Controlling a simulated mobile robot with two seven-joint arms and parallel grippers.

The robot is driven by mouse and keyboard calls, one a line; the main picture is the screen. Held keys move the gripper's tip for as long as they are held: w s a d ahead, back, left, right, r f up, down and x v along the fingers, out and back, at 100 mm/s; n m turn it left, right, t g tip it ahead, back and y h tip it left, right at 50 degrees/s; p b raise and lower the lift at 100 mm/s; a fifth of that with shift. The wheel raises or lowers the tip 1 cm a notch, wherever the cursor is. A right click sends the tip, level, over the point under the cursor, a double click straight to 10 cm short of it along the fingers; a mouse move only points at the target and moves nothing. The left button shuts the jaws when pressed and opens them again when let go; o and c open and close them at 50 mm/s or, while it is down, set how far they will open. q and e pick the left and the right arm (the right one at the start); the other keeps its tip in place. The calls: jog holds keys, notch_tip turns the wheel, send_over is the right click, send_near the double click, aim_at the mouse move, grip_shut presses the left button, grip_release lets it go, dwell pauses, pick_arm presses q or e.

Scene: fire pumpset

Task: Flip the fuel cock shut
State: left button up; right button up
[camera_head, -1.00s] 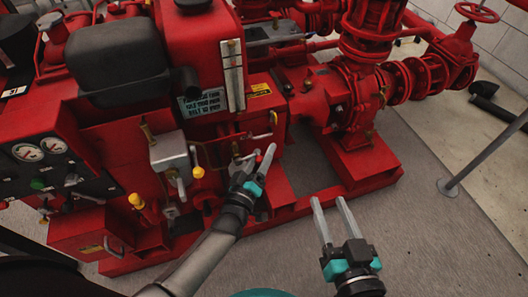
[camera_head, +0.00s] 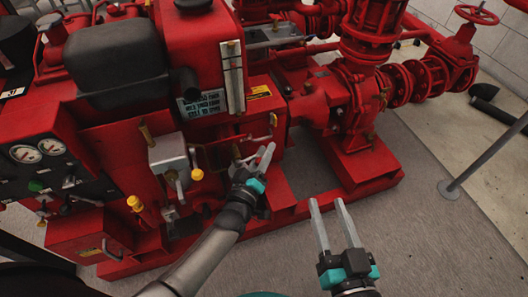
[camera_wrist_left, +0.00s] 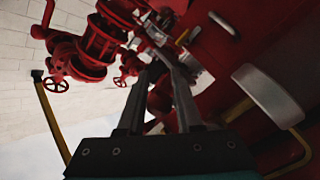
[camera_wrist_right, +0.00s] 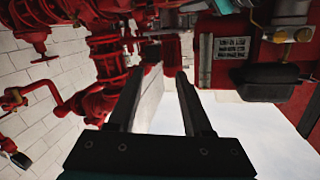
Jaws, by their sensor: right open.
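My left gripper (camera_head: 264,153) is beside the engine's lower right side in the head view. A grey lever-like plate (camera_wrist_left: 270,95) on a yellow bent pipe shows right of these fingers. It may be the fuel cock, but I cannot tell for sure. In the head view small fittings beside the left gripper are partly hidden by it. My right gripper (camera_head: 328,205) is open and empty over the floor; its spread fingers show in the right wrist view (camera_wrist_right: 160,75).
The red engine (camera_head: 205,60) with a grey box (camera_head: 168,152) and yellow-capped fittings stands left. The red pump (camera_head: 345,100) and its pipes stand behind the grippers. The red base rail (camera_head: 285,212) runs below.

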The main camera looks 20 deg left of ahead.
pick_arm(q)
grip_shut()
jog(key=shift+a, duration=0.1)
jog(key=shift+w+a+f+m+g+p, duration=0.1)
jog(key=shift+f+m+g+p, duration=0.8)
jog(key=shift+p, duration=0.95)
pick_arm(e)
jog(key=d+f+g+h, duration=0.3)
jog(key=d+g, duration=0.2)
jog(key=g, duration=0.1)
jog(key=shift+s+d+n, duration=0.15)
jog(key=shift+d+n, duration=0.15)
pick_arm(q)
jog(key=shift+r, duration=0.1)
